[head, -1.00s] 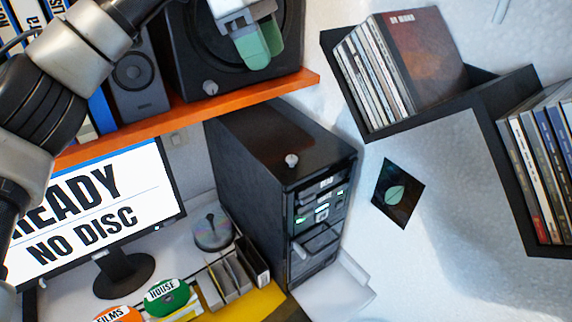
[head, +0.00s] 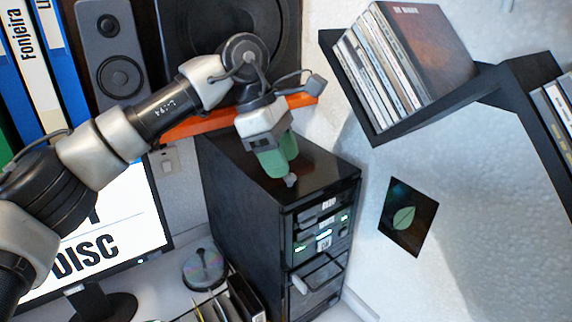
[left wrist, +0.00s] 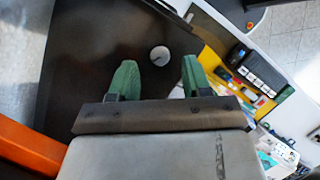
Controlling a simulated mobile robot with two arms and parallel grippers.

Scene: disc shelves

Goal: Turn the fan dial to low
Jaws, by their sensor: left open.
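A small whitish dial (head: 290,181) stands on the top face of the black tower case (head: 240,190), near its front edge. In the left wrist view the dial (left wrist: 160,56) is round with a dark line across it; no setting label is readable. My left gripper (head: 281,166) is open, with green fingers pointing down just above the dial. In the left wrist view its fingers (left wrist: 158,68) stand apart on either side of the dial, which looks untouched. The exact height gap cannot be told. My right gripper is not in view.
An orange shelf (head: 190,127) holding binders and a speaker (head: 113,60) is above and behind the tower. A monitor (head: 120,215) and disc spindle (head: 205,268) are left of it. A black wall shelf (head: 400,125) with disc cases is at the upper right.

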